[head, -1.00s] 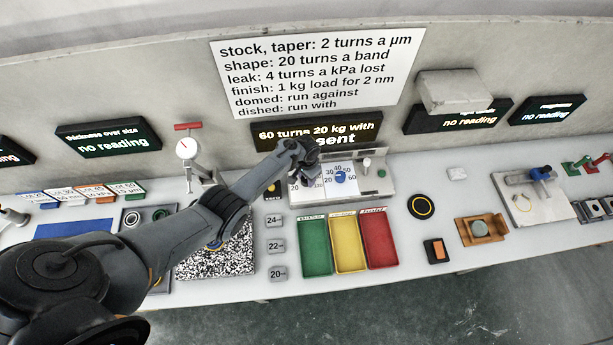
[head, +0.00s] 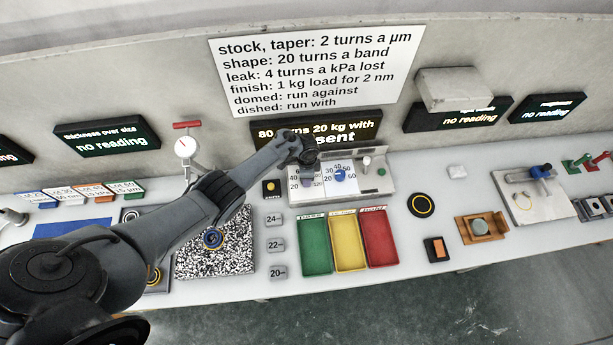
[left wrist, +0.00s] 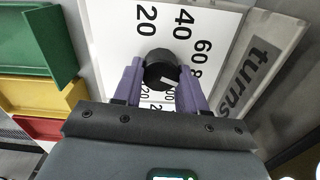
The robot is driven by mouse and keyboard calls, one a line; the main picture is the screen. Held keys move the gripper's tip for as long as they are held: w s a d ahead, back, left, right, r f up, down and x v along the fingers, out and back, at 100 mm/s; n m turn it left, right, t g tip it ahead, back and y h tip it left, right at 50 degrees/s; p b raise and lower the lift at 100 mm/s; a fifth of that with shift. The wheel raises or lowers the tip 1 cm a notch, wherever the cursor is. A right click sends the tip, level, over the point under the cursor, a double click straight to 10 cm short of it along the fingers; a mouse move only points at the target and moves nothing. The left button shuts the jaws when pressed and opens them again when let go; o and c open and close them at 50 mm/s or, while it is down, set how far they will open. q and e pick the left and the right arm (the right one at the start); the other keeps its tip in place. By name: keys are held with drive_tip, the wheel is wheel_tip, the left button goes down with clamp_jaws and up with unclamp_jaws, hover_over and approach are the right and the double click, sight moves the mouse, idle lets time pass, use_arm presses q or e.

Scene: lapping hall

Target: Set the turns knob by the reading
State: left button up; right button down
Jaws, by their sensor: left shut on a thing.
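The turns knob (left wrist: 158,62) is black with a white mark, on a white dial (left wrist: 112,60) printed 20, 40, 60 and further numbers partly hidden. The purple fingers of my left gripper (left wrist: 160,74) are shut on the knob from both sides. The mark points towards the right side of the dial, about the partly covered 80. In the head view, my left gripper (head: 307,181) is over the left dial of the control box (head: 375,196) and hides the knob. The display (head: 350,130) behind it reads "80 turns 20 kg with", its lower line partly covered. My right gripper is not in view.
A blue knob (head: 340,175) on a second dial stands just right of my gripper. Green (head: 314,268), yellow (head: 348,267) and red (head: 380,264) trays lie in front. A rules sign (head: 318,75) hangs above. Other displays say "no reading".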

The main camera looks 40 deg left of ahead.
use_arm(q)
drive_tip(key=shift+m, duration=0.3)
drive_tip(key=o, duration=1.1)
drive_tip(key=shift+c, duration=0.2)
wheel_tip(320, 180, up, 9)
drive_tip(key=p, duration=0.4)
drive_tip(key=shift+r, duration=0.9)
